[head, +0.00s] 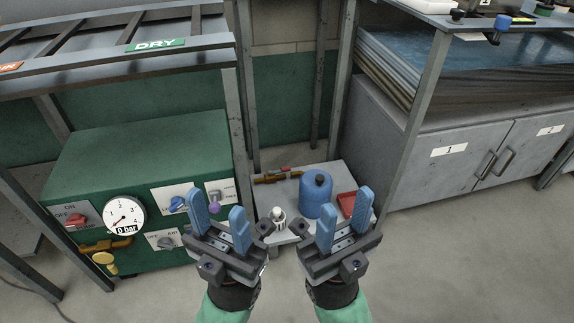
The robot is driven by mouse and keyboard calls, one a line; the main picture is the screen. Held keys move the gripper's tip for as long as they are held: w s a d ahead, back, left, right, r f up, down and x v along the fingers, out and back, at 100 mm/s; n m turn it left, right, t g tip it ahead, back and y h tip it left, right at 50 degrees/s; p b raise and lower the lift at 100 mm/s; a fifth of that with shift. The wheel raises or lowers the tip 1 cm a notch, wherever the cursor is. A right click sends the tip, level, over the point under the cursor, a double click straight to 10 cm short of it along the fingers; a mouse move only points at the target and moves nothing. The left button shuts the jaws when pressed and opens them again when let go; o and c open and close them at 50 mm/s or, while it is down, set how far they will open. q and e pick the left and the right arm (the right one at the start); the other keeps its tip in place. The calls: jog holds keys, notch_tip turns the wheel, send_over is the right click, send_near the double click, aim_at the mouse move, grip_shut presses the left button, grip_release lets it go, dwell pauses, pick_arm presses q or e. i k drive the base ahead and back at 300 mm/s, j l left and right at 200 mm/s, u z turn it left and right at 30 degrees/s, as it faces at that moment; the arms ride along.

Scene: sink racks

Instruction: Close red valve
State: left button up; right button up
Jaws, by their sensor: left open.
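A brass valve on a short pipe (270,179) with a small red part (290,170) lies at the back of a low grey platform. A red knob (77,220) sits on an ON/OFF plate on the green machine, left of a round gauge (125,216) marked 0 bar. I cannot tell which of these the task means. My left gripper (218,204) is open and empty, in front of the machine's right end. My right gripper (346,202) is open and appears empty, in front of the platform. Neither visibly touches a valve.
A blue canister (316,194), a small white-and-grey object (279,219) and a red tray (347,204) stand on the platform (283,191). The green machine (140,150) has blue, purple and grey knobs. Metal posts (343,80) rise behind. Floor at right is clear.

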aim_at(285, 169)
jog(key=l+u, duration=0.45)
jog(key=l, duration=1.05)
